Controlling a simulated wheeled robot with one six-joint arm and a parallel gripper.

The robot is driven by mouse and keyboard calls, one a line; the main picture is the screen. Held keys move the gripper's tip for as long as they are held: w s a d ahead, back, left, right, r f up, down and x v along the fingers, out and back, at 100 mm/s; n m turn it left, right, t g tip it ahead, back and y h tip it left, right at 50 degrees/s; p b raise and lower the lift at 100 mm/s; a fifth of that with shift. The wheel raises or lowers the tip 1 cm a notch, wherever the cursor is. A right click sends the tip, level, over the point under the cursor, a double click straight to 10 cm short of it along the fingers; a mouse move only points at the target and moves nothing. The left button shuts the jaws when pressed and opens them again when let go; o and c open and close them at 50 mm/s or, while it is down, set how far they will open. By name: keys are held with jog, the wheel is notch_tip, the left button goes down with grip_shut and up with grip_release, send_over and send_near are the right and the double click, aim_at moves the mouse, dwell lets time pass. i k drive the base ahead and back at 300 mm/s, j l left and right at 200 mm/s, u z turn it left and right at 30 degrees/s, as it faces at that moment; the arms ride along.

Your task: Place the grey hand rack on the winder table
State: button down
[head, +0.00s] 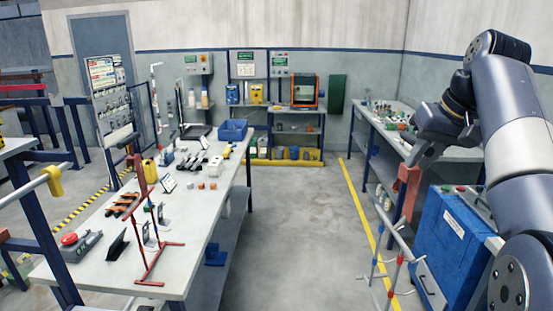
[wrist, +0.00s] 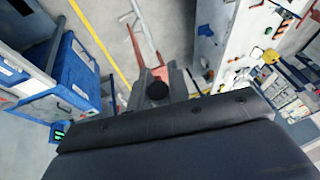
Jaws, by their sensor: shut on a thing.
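My gripper (head: 413,163) is shut on the red-orange handle at the top of a grey hand rack (head: 401,243). The rack hangs below it, above the floor at the right, with thin grey bars and some red and blue parts. In the wrist view my gripper (wrist: 160,76) is at the centre, with the rack's grey bars (wrist: 139,22) beyond it; its lower part is cut off or hidden. A long light-topped table (head: 205,226) stands at the left and another worktable (head: 455,154) at the back right. I cannot tell which is the winder table.
A red rack (head: 149,231) stands on the left table among tools, small boxes and a blue bin (head: 233,130). A blue cabinet (head: 453,243) is close beside the held rack. The floor aisle (head: 300,220) between is clear.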

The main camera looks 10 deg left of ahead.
aim_at(185, 215)
jog(key=i+u, duration=0.15)
jog(key=i, duration=0.55)
jog(key=i+u, duration=0.15)
jog(key=i, duration=0.6)
jog(key=i+l+u, duration=0.2)
jog(key=i, duration=0.5)
jog(key=i+u, duration=0.2)
jog(key=u, duration=0.15)
jog(key=i+u, duration=0.2)
jog(key=u, duration=0.15)
jog(key=i+u, duration=0.35)
jog(key=i+j+u, duration=0.1)
jog(key=u, duration=0.35)
jog(key=i+u, duration=0.25)
jog(key=u, duration=0.25)
jog(key=i, duration=0.15)
jog(key=l+u, duration=0.05)
